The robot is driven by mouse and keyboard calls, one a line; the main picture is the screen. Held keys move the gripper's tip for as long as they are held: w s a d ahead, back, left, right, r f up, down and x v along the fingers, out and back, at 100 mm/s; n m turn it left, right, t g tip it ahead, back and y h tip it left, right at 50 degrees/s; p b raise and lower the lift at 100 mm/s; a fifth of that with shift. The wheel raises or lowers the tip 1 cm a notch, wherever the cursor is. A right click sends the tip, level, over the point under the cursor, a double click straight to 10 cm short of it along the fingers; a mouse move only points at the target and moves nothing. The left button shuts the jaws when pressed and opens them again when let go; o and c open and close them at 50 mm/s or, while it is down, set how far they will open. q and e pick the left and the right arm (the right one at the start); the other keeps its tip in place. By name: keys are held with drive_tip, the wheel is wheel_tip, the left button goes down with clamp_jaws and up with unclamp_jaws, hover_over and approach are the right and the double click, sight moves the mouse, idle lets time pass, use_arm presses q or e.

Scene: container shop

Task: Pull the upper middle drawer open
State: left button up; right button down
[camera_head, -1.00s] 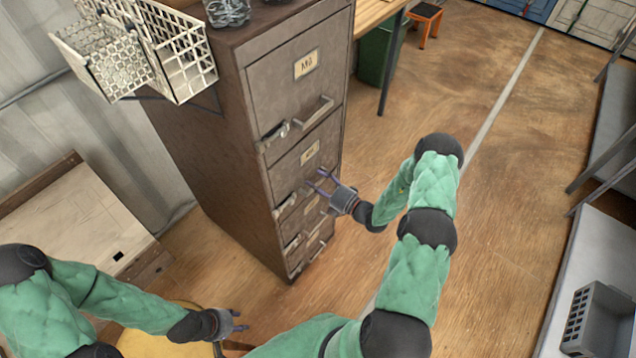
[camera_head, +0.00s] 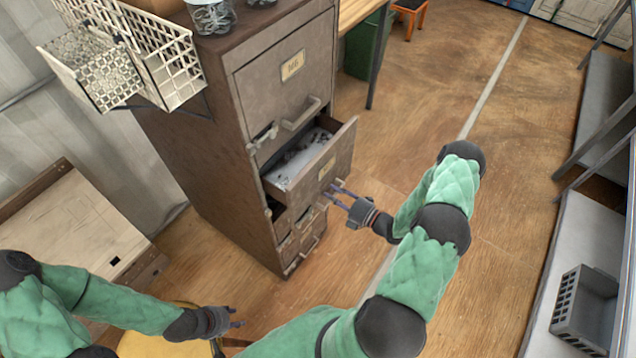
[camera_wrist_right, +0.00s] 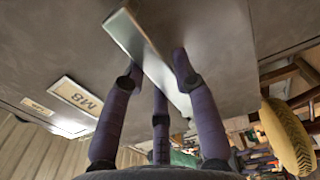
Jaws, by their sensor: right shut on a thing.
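A tall brown filing cabinet (camera_head: 190,165) has several drawers stacked one above another. Its upper middle drawer (camera_head: 330,158), second from the top, stands partly open, with pale and dark contents showing inside. My right gripper (camera_head: 338,193) is at the front of this drawer, shut on its handle, a metal bar that shows between the fingers in the right wrist view (camera_wrist_right: 150,55). A label plate (camera_wrist_right: 76,95) on the drawer front is also in that view. My left gripper (camera_head: 232,320) is low at the left, away from the cabinet; its jaws are too small to judge.
The top drawer (camera_head: 285,75) above is shut. White wire baskets (camera_head: 170,60) hang at the cabinet's upper left side. A yellow stool (camera_head: 150,345) is near my left arm. A grey crate (camera_head: 588,310) sits on a bench at right. The floor right of the cabinet is clear.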

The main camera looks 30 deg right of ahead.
drive_tip(key=p+v, duration=0.1)
drive_tip(key=v, duration=2)
drive_tip(key=shift+s, duration=0.45)
drive_tip(key=c, duration=0.9)
unclamp_jaws()
drive_tip(key=shift+c, duration=0.2)
drive_tip(key=shift+d, duration=0.1)
drive_tip(key=v, duration=1.2)
